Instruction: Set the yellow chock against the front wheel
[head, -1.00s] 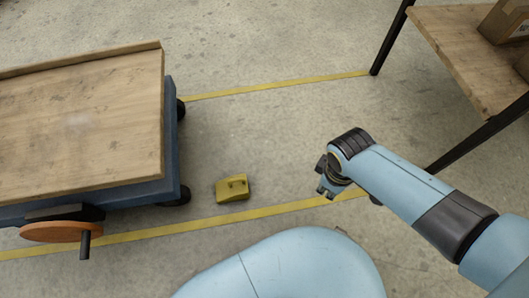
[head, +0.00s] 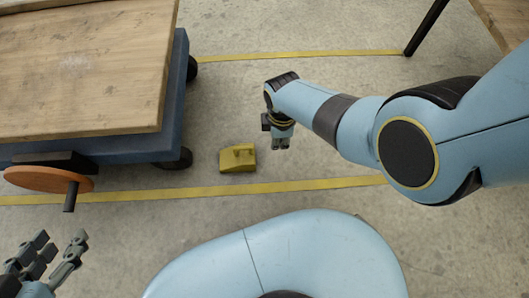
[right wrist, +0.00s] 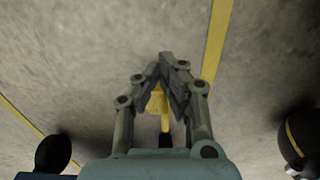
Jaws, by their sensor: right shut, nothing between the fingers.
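The yellow chock (head: 238,158) lies on the floor to the right of the cart's near wheel (head: 178,159), with a gap between them. The cart's far wheel (head: 192,69) is black too. My right gripper (head: 281,147) is shut and empty, just right of the chock in the head view. In the right wrist view the shut fingertips (right wrist: 167,60) point away from the camera. Part of the chock (right wrist: 156,103) shows behind the fingers, partly hidden. My left gripper (head: 59,240) is open and empty at the lower left.
The blue cart (head: 178,105) with a wooden deck and an orange handwheel (head: 40,178) fills the upper left. Yellow floor lines (head: 310,54) run across the concrete. A wooden table (head: 507,18) stands at the upper right. Floor around the chock is clear.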

